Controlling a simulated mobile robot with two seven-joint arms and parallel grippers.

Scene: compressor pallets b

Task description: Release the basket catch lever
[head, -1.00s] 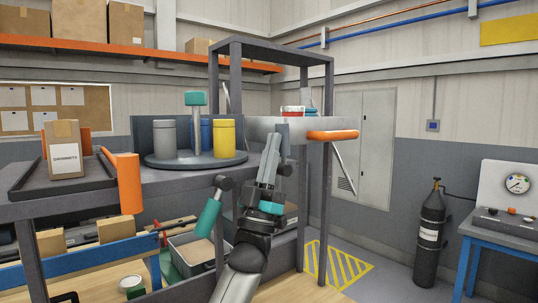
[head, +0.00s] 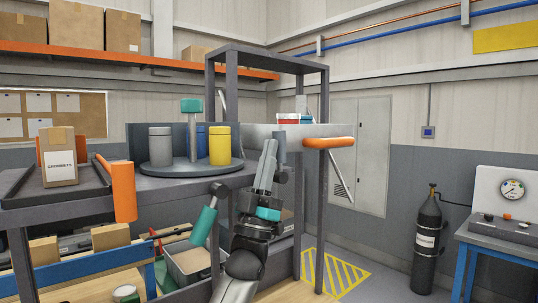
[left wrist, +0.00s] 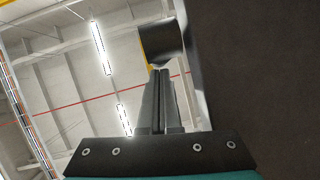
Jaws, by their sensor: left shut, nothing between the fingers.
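The grey basket (head: 258,131) with an orange bar handle (head: 330,142) sits high in the dark frame at centre right. A short grey upright piece (head: 281,148) at its front left looks like the catch lever. My left gripper (head: 270,147) is shut and empty, pointing up, close beside this piece; I cannot tell if they touch. In the left wrist view, the shut fingers (left wrist: 159,98) point at a dark, rounded block (left wrist: 160,42) just past their tips, possibly the lever's end. My right gripper is out of view.
A turntable (head: 165,169) with canisters stands left of the gripper. A dark tray (head: 92,185) with a box is farther left. A teal cylinder on a dark joint (head: 204,222) is just left of my arm. A dark post (head: 322,210) stands to the right.

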